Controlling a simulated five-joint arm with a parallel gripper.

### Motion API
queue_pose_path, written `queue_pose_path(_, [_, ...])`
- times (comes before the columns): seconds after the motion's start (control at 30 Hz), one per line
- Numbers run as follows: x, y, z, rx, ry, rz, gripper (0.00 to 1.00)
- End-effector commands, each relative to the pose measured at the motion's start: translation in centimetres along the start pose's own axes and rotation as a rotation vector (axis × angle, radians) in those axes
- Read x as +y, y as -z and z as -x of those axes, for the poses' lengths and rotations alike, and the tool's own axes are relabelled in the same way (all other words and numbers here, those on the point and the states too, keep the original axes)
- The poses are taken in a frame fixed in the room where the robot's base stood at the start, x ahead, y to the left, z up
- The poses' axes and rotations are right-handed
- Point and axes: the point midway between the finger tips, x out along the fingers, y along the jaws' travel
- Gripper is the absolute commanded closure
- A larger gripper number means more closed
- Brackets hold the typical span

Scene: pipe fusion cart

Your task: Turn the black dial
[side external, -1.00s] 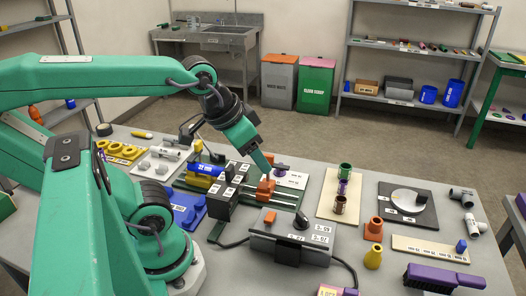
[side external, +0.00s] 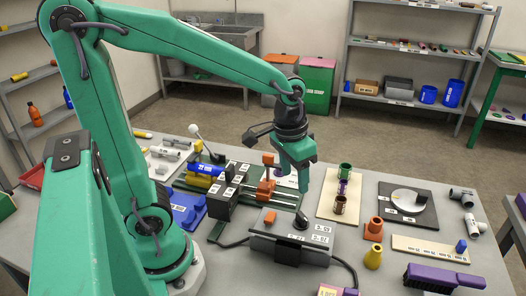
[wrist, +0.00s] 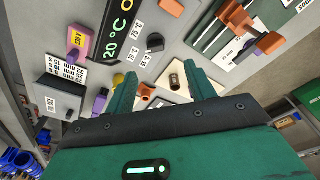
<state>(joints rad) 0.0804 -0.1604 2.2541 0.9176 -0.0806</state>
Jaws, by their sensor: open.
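The black dial (side external: 301,221) sits on top of the grey control box (side external: 262,246), among white temperature labels. In the wrist view the dial (wrist: 155,43) is a small dark knob beside the labels and the green 20 °C display (wrist: 118,35). My gripper (side external: 303,188) points down above and behind the box in the side view, apart from the dial. In the wrist view my gripper (wrist: 160,76) has its two green fingers spread, with nothing between them. The dial lies beyond the fingertips.
An orange-clamped rail fixture (side external: 267,190) stands just behind the box. Brown, purple and green pipe pieces stand on a beige board (side external: 328,207) to the right. Orange and yellow fittings (side external: 373,257) are near the box's right side. A black cable (side external: 346,268) runs beside it.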

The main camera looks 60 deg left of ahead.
Motion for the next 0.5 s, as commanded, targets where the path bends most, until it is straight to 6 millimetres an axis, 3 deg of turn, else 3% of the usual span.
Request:
queue_pose_path(0.2, [0.8, 1.4, -3.0, -0.090, 0.006, -0.001, 0.45])
queue_pose_path(0.5, [1.2, 2.0, -4.5, -0.131, 0.011, 0.000, 0.45])
